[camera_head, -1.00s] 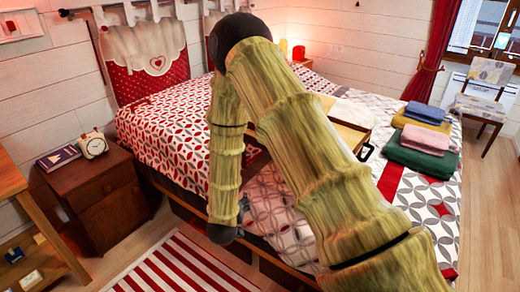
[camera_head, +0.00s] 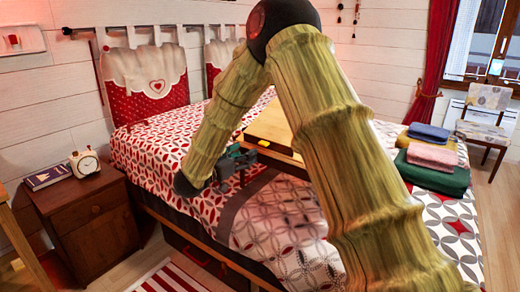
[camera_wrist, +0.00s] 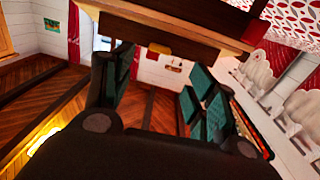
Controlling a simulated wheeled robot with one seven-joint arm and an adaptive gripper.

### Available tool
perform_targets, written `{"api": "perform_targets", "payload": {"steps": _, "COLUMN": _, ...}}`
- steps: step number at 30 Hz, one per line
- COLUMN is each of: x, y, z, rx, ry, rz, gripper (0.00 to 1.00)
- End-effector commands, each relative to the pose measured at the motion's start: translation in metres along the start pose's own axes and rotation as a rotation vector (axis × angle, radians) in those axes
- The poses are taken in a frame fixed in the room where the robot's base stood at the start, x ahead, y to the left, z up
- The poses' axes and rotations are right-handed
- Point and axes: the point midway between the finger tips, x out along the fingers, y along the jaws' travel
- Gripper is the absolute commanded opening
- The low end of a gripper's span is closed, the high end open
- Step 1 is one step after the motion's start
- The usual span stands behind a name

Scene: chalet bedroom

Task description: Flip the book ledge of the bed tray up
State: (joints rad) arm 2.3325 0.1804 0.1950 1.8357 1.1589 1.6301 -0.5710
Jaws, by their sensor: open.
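The wooden bed tray (camera_head: 272,128) stands on the bed, its far side hidden behind my arm. My gripper (camera_head: 238,158) is at the tray's left edge, over the bed, open and empty. In the wrist view the tray's edge (camera_wrist: 195,38) crosses the top of the picture, with a small yellowish piece (camera_wrist: 160,48) on its side. My dark green finger pads (camera_wrist: 160,85) are spread apart just below that edge, and I see nothing between them. I cannot tell whether they touch the tray. I cannot make out the book ledge for certain.
The bed (camera_head: 160,148) has a red and white patterned cover. Folded towels (camera_head: 432,155) lie on it to the right of my arm. A nightstand (camera_head: 88,218) with a clock (camera_head: 85,164) and a book (camera_head: 48,177) stands at the left. A chair (camera_head: 487,118) stands at the far right.

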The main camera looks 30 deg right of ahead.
Motion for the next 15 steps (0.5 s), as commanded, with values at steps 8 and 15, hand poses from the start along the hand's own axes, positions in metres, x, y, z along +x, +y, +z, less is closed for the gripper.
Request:
{"api": "perform_targets", "payload": {"steps": 8, "x": 0.046, "y": 0.001, "z": 0.001, "rx": 0.001, "ry": -0.001, "rz": 0.002, "gripper": 0.57}}
{"api": "perform_targets", "payload": {"steps": 15, "x": 0.078, "y": 0.000, "z": 0.001, "rx": 0.001, "ry": -0.001, "rz": 0.000, "gripper": 0.57}}
